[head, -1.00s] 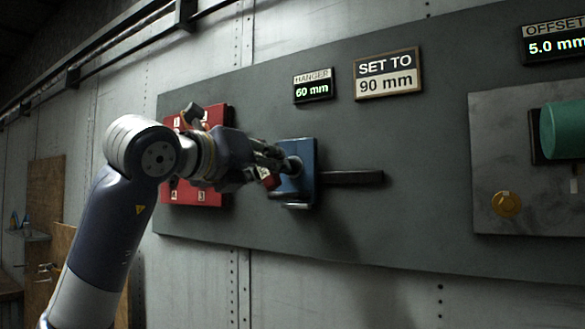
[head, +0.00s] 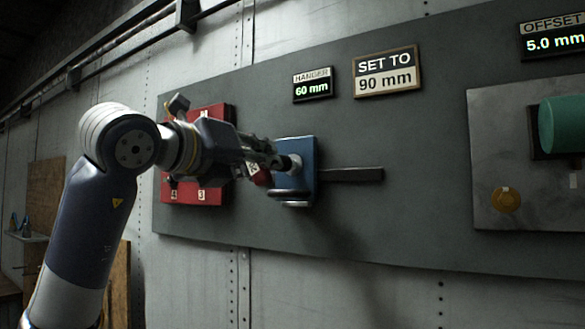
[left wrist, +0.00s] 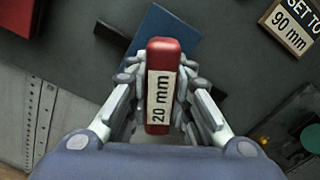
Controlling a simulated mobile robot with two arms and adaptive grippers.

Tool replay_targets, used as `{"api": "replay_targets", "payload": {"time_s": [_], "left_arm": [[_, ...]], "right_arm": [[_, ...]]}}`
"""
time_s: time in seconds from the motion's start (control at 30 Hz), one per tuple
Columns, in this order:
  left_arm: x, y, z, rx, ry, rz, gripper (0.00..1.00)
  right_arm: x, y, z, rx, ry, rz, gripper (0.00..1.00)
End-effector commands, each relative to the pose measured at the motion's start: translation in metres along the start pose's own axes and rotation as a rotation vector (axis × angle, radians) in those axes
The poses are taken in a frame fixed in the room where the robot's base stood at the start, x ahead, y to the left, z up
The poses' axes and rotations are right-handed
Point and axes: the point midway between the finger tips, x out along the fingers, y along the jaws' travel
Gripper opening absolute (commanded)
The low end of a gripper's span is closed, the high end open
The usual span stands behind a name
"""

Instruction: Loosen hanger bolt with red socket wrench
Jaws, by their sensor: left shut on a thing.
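My left gripper (head: 262,160) is shut on the red socket wrench (left wrist: 160,60), whose label reads "20 mm" in the left wrist view. In the head view only a small red part of the wrench (head: 261,179) shows below the fingers. The blue hanger block (head: 306,172) sits on a dark horizontal rail (head: 352,174). A round light metal end (head: 295,162) shows between the fingers and the block's face, where the bolt is. The fingers hide most of it, so I cannot tell whether the socket is seated on the bolt. My right gripper is not in view.
The hanger display (head: 312,86) reads 60 mm, and a sign (head: 387,74) reads "SET TO 90 mm". A red numbered panel (head: 208,192) is behind my left arm. A grey plate with a green cylinder (head: 563,124) and yellow knob (head: 506,200) is at the right.

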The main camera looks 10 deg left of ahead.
Motion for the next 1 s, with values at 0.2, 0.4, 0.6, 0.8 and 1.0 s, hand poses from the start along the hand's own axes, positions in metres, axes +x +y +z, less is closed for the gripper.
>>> {"api": "replay_targets", "payload": {"time_s": [0.2, 0.4, 0.6, 0.8, 1.0], "left_arm": [[-0.004, -0.001, 0.001, 0.000, -0.003, -0.002, 0.00], [-0.004, -0.001, 0.001, 0.000, -0.003, -0.002, 0.00], [-0.014, 0.001, 0.000, 0.000, -0.004, -0.001, 0.00], [-0.034, 0.001, 0.000, 0.001, -0.005, -0.002, 0.00], [-0.044, 0.000, 0.001, 0.000, -0.003, -0.002, 0.00]], "right_arm": [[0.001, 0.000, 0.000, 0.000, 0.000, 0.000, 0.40], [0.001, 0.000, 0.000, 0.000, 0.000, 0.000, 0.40], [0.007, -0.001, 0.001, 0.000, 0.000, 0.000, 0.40], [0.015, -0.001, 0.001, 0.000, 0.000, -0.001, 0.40], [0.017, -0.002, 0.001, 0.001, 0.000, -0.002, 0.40]]}}
